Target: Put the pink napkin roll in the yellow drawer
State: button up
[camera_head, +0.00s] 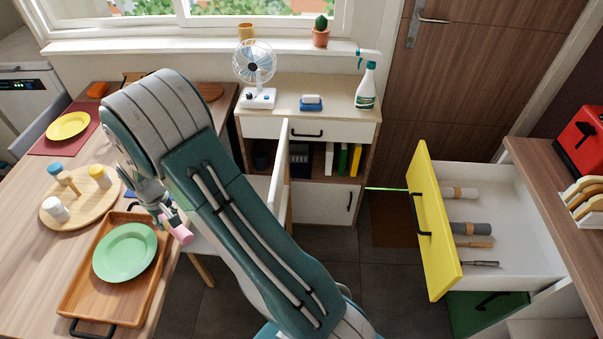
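The pink napkin roll (179,230) is at my gripper (163,212), above the right edge of the wooden tray on the table. The fingers appear closed around its upper left end, and its lower right end sticks out. My arm covers part of the gripper. The yellow drawer (432,227) stands open at the right, its yellow front facing left. My gripper is far to the left of the drawer.
A wooden tray (75,300) with a green plate (125,252) lies on the table. A round board (50,211) holds several shakers. A chair (277,185) and a cabinet (366,115) stand behind my arm. Open floor lies before the drawer.

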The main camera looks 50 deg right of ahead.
aim_at(482, 217)
jog(key=k+j, duration=0.2)
jog(key=j, duration=0.2)
jog(key=j+z, duration=0.4)
jog(key=k+j+z, duration=0.1)
jog(key=j+z, duration=0.15)
jog(key=z, duration=0.6)
jog(key=k+j+z, duration=0.1)
jog(key=z, duration=0.8)
jog(key=k+z, duration=0.1)
jog(key=z, duration=0.75)
jog(key=i+l+z, duration=0.25)
jog(key=i+j+z, duration=0.2)
jog(key=i+j, duration=0.25)
jog(key=i+j+z, duration=0.1)
jog(key=j, duration=0.35)
jog(key=i+j+z, duration=0.1)
jog(key=j, duration=0.35)
jog(key=i+j+z, duration=0.15)
jog(key=j, duration=0.3)
jog(key=k, duration=0.05)
